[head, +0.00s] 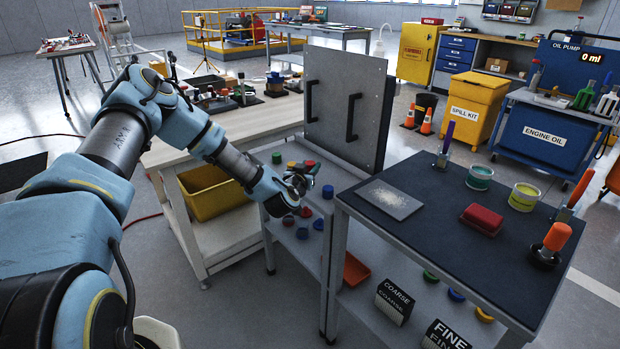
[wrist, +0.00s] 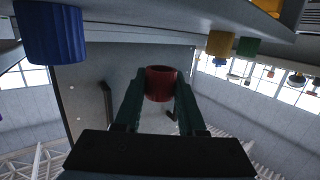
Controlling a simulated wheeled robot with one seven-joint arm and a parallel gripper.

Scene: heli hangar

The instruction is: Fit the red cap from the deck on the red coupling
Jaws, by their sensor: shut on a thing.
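My gripper (wrist: 160,95) is shut on a red cap (wrist: 161,82), a short round piece held between the two fingertips in the wrist view. In the head view my gripper (head: 301,181) is above the grey deck (head: 290,252), in front of the upright grey panel. The held cap is hard to make out there among other small coloured pieces. Small red pieces (head: 288,220) and (head: 305,212) show low beside the gripper. I cannot tell which red piece is the red coupling.
The upright panel (head: 345,105) with two black handles stands behind. A dark-topped table (head: 450,265) is at right, a wooden bench (head: 240,122) at left.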

